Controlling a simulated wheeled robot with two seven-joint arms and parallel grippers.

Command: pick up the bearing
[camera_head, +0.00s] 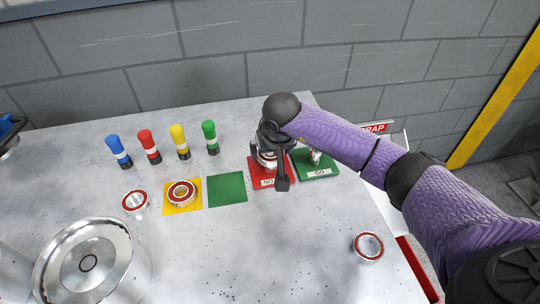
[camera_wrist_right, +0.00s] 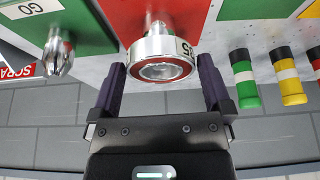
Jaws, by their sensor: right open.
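My right gripper (camera_head: 270,172) points down over the red pad (camera_head: 258,174) labelled "NO". In the right wrist view its open fingers (camera_wrist_right: 162,88) stand on either side of a silver bearing (camera_wrist_right: 163,60) with a red ring on its face. A slim metal tip rises behind it over the red pad. I cannot tell whether the fingers touch the bearing, and the gripper hides most of it in the head view. Other red-ringed bearings show: one on the yellow square (camera_head: 169,209), one on the bare table (camera_head: 135,201), and one at the right front (camera_head: 368,246). My left gripper is not in view.
The green "GO" pad (camera_head: 318,173) with a metal plug (camera_head: 315,156) stands right of the red pad. An empty green square (camera_head: 228,189) lies left. Several colored pegs (camera_head: 180,142) stand behind. A large silver disc (camera_head: 88,262) fills the front left. The table's front middle is clear.

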